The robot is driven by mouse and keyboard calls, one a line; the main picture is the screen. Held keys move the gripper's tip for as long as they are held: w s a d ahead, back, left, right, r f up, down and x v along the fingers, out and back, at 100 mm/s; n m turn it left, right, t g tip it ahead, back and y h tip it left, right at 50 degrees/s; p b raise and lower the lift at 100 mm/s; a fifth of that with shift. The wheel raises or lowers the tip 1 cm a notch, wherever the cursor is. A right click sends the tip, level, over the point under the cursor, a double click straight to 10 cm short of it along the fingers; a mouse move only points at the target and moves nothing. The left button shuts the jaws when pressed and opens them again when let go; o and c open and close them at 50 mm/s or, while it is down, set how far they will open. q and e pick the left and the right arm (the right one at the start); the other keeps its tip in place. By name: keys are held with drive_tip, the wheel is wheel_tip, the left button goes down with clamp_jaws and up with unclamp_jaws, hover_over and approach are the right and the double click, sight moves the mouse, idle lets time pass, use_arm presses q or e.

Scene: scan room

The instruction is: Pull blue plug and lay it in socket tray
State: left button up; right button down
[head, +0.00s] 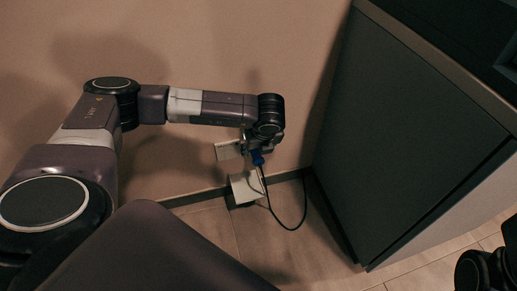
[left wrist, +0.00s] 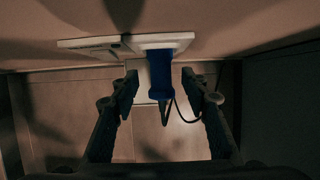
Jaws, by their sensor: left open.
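The blue plug (head: 257,158) sits at a white wall socket plate (head: 228,150), with a dark cable hanging from it. In the left wrist view the blue plug (left wrist: 160,78) stands out from the right-hand plate (left wrist: 176,41). My left gripper (head: 254,147) is at the plug. In the left wrist view its open fingers (left wrist: 159,82) are on either side of the plug, with gaps between. A white tray (head: 246,187) lies on the floor by the wall, below the plug. Most of the tray is hidden in the left wrist view. The fingers of my right gripper do not show.
A large dark cabinet (head: 405,135) stands right of the plug. The cable (head: 300,215) loops down near the floor beside the tray. The tiled floor (head: 300,255) in front is clear. Part of my right arm shows at the lower right.

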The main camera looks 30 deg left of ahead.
use_arm(q)
drive_tip(key=shift+x, duration=0.75)
drive_tip(key=shift+c, duration=0.6)
clamp_jaws()
drive_tip(key=shift+d, duration=0.1)
drive_tip(key=shift+s+d, duration=0.1)
drive_tip(key=shift+s+d, duration=1.5)
drive_tip(key=shift+d, duration=0.25)
drive_tip(key=shift+r+p, duration=0.1)
drive_tip(key=shift+p, duration=0.2)
